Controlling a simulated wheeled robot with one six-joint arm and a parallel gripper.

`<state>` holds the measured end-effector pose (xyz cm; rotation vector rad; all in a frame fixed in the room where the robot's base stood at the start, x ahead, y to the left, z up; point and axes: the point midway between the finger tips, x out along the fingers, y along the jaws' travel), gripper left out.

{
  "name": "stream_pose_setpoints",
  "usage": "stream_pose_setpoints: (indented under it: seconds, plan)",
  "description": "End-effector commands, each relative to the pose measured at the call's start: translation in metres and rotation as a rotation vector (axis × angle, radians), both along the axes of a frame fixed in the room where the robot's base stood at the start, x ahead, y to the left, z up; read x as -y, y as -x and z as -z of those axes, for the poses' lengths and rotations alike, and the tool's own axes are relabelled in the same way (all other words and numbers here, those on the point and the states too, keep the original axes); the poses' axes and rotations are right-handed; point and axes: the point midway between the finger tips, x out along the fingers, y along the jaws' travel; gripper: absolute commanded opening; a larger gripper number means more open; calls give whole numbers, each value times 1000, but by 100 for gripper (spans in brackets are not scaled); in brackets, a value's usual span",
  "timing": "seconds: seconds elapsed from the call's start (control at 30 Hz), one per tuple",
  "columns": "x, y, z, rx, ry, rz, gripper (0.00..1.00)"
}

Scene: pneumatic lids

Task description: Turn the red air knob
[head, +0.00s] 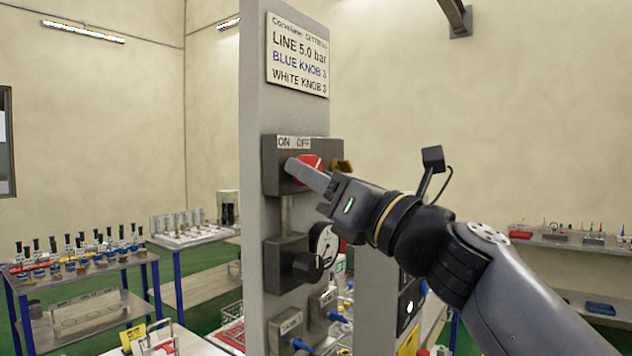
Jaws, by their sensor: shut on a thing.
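The red air knob (309,166) sits on a dark valve block (270,170) on the grey post, under an ON/OFF label (293,142). My gripper (305,174) reaches in from the right with its fingers shut on the red knob. The near finger covers much of the knob, so its exact angle is hard to tell. The far finger is mostly hidden behind the knob.
The grey post (262,60) carries a settings sign (298,55). Below the valve are a black knob (307,267), a round gauge (323,244) and blue-tipped fittings (303,345). A bench with several bottles (85,268) stands left; a shelf (570,243) is at the right wall.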

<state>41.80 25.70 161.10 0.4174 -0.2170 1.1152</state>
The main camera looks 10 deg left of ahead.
Motion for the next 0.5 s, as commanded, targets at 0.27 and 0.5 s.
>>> stream_pose_setpoints:
  seconds: [0.27,0.5]
  plan:
    - [1,-3,4,205,84,2,14]
    - [2,-4,2,416,174,1,14]
